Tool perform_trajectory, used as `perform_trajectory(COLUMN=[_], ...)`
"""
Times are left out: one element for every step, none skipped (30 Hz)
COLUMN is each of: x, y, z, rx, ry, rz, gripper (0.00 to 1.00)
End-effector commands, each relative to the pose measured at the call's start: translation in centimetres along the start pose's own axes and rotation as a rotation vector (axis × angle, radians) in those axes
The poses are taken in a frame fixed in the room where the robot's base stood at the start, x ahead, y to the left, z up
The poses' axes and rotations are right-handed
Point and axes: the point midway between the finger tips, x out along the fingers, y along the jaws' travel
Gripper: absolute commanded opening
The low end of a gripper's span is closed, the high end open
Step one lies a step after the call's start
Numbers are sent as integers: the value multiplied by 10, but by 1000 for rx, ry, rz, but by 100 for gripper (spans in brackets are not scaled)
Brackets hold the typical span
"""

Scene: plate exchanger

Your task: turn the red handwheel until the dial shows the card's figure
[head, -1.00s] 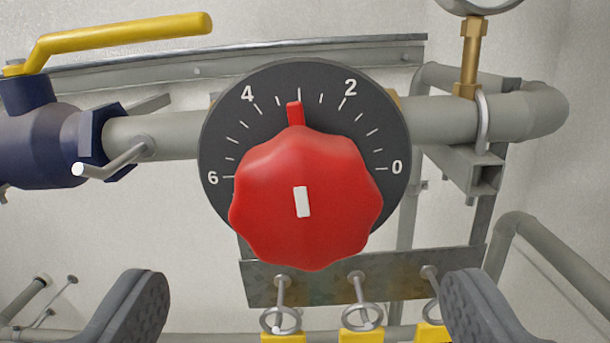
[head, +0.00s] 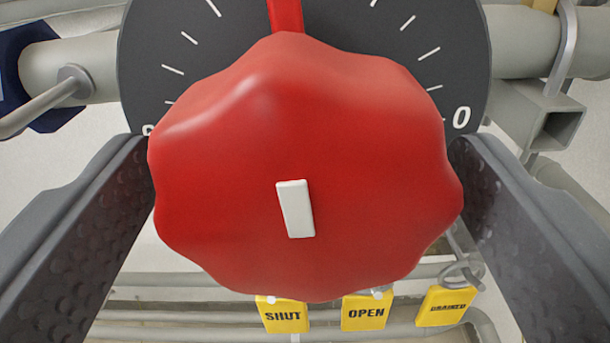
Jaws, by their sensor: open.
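The red handwheel (head: 300,130) fills the middle of the head view, lobed, with a white mark (head: 296,208) on its face tilted slightly from upright. Behind it is the black dial (head: 450,50) with white ticks. Its 0 shows at right; most other figures are cut off or hidden. The red pointer (head: 285,14) points up, slightly left of the middle; its tip is out of frame. My gripper (head: 305,180) is open, one finger on each side of the handwheel. The fingers look very close to its rim; I cannot tell if they touch. No card shows.
Yellow tags reading SHUT (head: 283,316), OPEN (head: 367,312) and DRAINED (head: 445,306) hang below the handwheel. Grey pipe (head: 70,62) runs behind the dial. A square bracket end (head: 555,128) sits at the right.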

Motion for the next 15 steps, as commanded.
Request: perform_trajectory(x=[0, 0, 0, 0, 0, 0, 0, 0, 0, 0, 0, 0, 0, 0, 0], y=[0, 0, 0, 0, 0, 0, 0, 0, -3, -2, -2, -1, -1, -1, -1], z=[0, 0, 0, 0, 0, 0, 0, 0, 0, 0, 0, 0, 0, 0, 0], rx=[0, 0, 0, 0, 0, 0, 0, 0, 1, 0, -2, -5, -9, -14, -23], ry=[0, 0, 0, 0, 0, 0, 0, 0, 0, 0, 0, 0, 0, 0, 0], rz=[0, 0, 0, 0, 0, 0, 0, 0, 0, 0, 0, -1, -1, -1, -1], gripper=[79, 71, 60, 52, 43, 34, 35, 35, 35, 35, 35, 35, 35, 35, 35])
